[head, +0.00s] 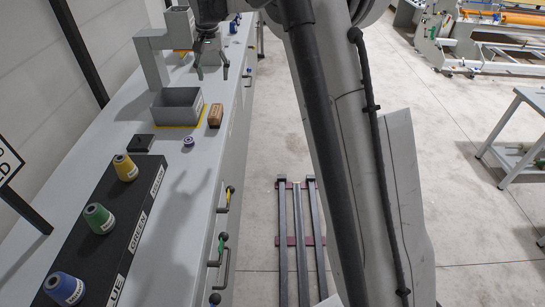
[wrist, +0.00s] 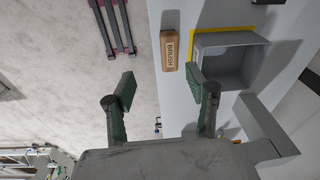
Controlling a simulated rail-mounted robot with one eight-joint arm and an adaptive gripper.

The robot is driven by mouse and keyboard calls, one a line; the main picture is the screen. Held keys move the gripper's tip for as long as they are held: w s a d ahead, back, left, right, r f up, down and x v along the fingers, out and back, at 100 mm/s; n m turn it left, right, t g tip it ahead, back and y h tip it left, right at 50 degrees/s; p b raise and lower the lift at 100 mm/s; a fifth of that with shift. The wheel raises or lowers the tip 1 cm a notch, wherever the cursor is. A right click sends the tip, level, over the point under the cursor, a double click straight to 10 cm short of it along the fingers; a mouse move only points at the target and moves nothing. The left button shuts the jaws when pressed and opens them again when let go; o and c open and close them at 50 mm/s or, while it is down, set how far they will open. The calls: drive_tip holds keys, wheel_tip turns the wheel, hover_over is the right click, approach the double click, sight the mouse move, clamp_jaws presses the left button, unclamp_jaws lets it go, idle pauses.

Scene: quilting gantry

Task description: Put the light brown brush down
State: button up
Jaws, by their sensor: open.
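The light brown brush (head: 215,115) lies on the grey counter (head: 180,215), close to its right edge in the head view. It is a small block, and the wrist view shows it (wrist: 170,50) with the word BRUSH on its top. My gripper (head: 212,72) is open and empty, farther along the counter than the brush in the head view. In the wrist view the brush lies ahead of the spread fingertips (wrist: 160,88), apart from them.
A grey open bin (head: 177,105) on a yellow-bordered patch stands beside the brush. Yellow, green and blue cones stand on a black labelled strip (head: 118,215). The counter's near right part is clear.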

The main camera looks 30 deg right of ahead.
drive_tip(key=s+r+n+t, duration=0.1)
drive_tip(key=s+r, duration=0.3)
drive_tip(key=s, duration=0.7)
drive_tip(key=s+r+n+t, duration=0.15)
drive_tip(key=s+r, duration=0.35)
drive_tip(key=s, duration=0.7)
drive_tip(key=s+f+n+t, duration=0.1)
drive_tip(key=s+f, duration=0.3)
drive_tip(key=s, duration=0.6)
drive_tip(key=s+f+t, duration=0.2)
drive_tip(key=s+f, duration=0.3)
drive_tip(key=s, duration=0.6)
drive_tip(key=shift+s+n, duration=0.15)
drive_tip(key=shift+n, duration=0.2)
wheel_tip(320, 180, down, 3)
drive_tip(key=b, duration=0.3)
